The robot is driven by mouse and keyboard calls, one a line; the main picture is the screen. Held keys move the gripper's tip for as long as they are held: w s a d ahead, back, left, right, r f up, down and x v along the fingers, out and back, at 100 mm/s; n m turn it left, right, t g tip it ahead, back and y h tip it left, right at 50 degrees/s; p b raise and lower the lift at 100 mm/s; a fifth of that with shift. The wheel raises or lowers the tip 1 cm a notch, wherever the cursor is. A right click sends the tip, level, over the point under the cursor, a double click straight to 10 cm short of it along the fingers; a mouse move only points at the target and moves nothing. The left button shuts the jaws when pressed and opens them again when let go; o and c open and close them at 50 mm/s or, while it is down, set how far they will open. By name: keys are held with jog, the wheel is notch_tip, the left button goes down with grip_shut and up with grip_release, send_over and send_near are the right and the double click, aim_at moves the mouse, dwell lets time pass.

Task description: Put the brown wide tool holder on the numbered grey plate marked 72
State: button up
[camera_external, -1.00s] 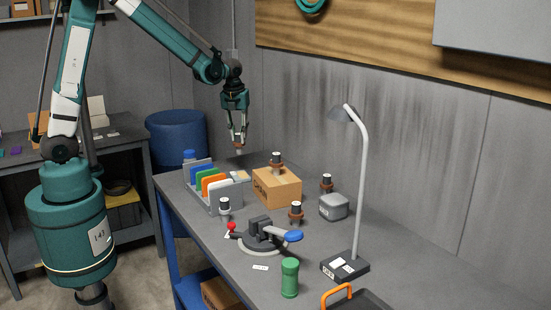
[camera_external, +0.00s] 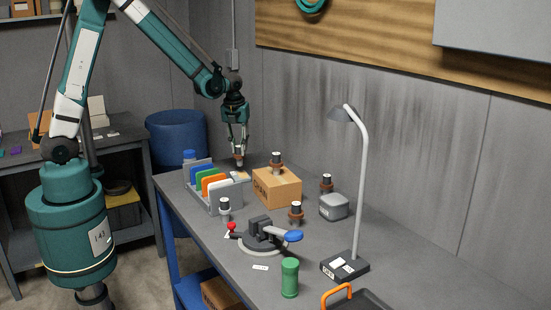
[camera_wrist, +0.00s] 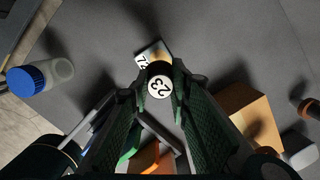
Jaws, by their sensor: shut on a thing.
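My gripper (camera_external: 238,148) is lowered at the far end of the bench, behind the file rack. It is shut on a brown tool holder (camera_external: 239,162) with a dark upper part. In the wrist view the holder's round white top, marked 23 (camera_wrist: 159,87), shows between the fingertips. The numbered plate marked 72 (camera_wrist: 142,62) lies just beyond it, partly covered by the holder. I cannot tell whether the holder touches the plate.
The rack with coloured dividers (camera_external: 228,205) is close in front of my gripper. A cardboard box (camera_external: 277,190) with a brown holder on top (camera_external: 276,165) stands to the right. A blue-capped bottle (camera_wrist: 27,80) stands left. More holders (camera_external: 296,214) and a lamp (camera_external: 361,190) stand nearer.

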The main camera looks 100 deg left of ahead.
aim_at(236, 156)
jog(key=shift+f, duration=0.15)
jog(key=shift+f, duration=2.05)
jog(key=shift+f, duration=0.15)
jog(key=o, duration=1.1)
jog(key=shift+r, duration=0.25)
jog(key=shift+s+d+r, duration=0.1)
jog(key=shift+d+r, duration=0.2)
jog(key=shift+r, duration=1.65)
jog(key=shift+w+d+r, duration=0.1)
jog(key=shift+d+r, duration=0.2)
jog(key=shift+r, duration=1.65)
jog(key=shift+s+d+r, duration=0.1)
jog(key=shift+d+r, duration=0.2)
jog(key=shift+r, duration=1.65)
